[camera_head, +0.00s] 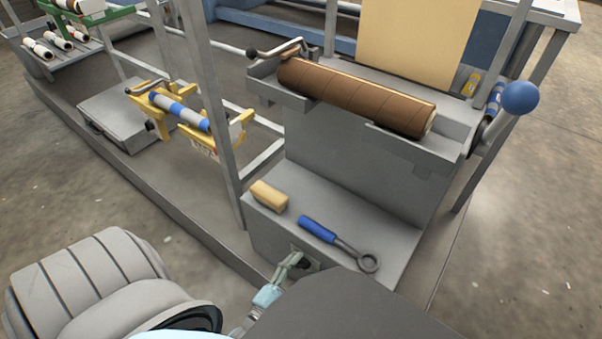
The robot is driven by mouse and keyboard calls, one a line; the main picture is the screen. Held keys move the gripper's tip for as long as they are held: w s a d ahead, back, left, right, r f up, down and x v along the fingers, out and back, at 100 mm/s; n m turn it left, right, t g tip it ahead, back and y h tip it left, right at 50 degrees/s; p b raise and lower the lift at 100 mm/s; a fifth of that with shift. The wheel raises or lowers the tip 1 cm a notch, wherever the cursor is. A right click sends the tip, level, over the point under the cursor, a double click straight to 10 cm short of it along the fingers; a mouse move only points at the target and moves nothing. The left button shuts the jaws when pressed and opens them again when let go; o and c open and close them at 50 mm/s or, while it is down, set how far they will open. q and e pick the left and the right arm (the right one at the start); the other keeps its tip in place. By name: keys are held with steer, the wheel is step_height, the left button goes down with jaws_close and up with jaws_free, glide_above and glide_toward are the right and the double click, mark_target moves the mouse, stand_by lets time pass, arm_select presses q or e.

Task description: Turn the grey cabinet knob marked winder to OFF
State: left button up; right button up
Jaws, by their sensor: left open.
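The low grey cabinet (262,236) stands right of centre. On its front face is a small plate with a dark knob (305,264), mostly hidden by my left gripper and my own dark body part in front. Its marking and pointer direction cannot be read. My left gripper (297,258) comes up from the bottom, its thin grey fingers open at the knob. I cannot tell whether the fingers touch it or stand around it. My right gripper is not in view.
On the cabinet top lie a tan block (269,196) and a blue-handled ring wrench (318,229). Above them a brown roll (355,97) rests in a grey cradle. A crank lever with a blue ball (520,98) sticks out at right. A grey post (210,110) rises left of the cabinet.

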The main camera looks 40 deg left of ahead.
arm_select(q)
steer(key=shift+w, duration=0.1)
steer(key=shift+c, duration=0.3)
steer(key=c, duration=1.1)
steer(key=shift+o, duration=0.2)
